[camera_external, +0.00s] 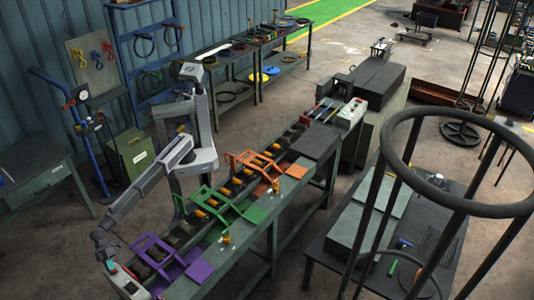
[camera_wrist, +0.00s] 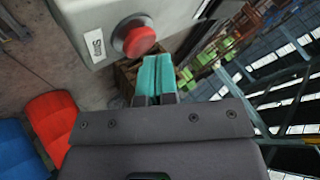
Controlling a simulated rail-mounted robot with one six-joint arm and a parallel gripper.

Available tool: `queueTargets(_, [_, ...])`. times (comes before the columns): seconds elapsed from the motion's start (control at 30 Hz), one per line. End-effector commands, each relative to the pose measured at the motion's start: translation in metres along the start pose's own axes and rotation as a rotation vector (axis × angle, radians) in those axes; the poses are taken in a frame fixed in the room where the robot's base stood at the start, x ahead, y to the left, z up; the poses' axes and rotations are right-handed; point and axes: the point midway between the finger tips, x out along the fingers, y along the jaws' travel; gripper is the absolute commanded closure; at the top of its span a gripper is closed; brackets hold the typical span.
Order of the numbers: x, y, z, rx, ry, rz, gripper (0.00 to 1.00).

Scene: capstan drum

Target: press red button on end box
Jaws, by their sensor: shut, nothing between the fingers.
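The end box (camera_wrist: 100,22) is a pale grey case at the top of the wrist view. Its red button (camera_wrist: 134,37) sits in a dark round collar, beside a small white label (camera_wrist: 94,46). My gripper (camera_wrist: 155,62) has teal fingers pressed together, with nothing between them. The fingertips show just below and right of the button, and I see no contact with it. In the external view, my gripper (camera_external: 109,264) is low at the left, close to the end box (camera_external: 128,284) at the bench's near end. The gripper partly hides that box's upper end.
The long bench carries a purple frame (camera_external: 157,256), a green frame (camera_external: 222,205) and an orange frame (camera_external: 262,163). Another pale control box (camera_external: 350,113) stands at its far end. Red (camera_wrist: 54,122) and blue (camera_wrist: 15,150) objects lie at the left of the wrist view.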

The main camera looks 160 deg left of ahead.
Motion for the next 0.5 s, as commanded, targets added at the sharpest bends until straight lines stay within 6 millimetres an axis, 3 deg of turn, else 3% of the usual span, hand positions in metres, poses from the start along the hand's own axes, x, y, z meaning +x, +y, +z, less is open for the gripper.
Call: queueTargets(0.5, [0.0046, 0.0033, 0.0034, 0.0, 0.0, 0.0, 1.0])
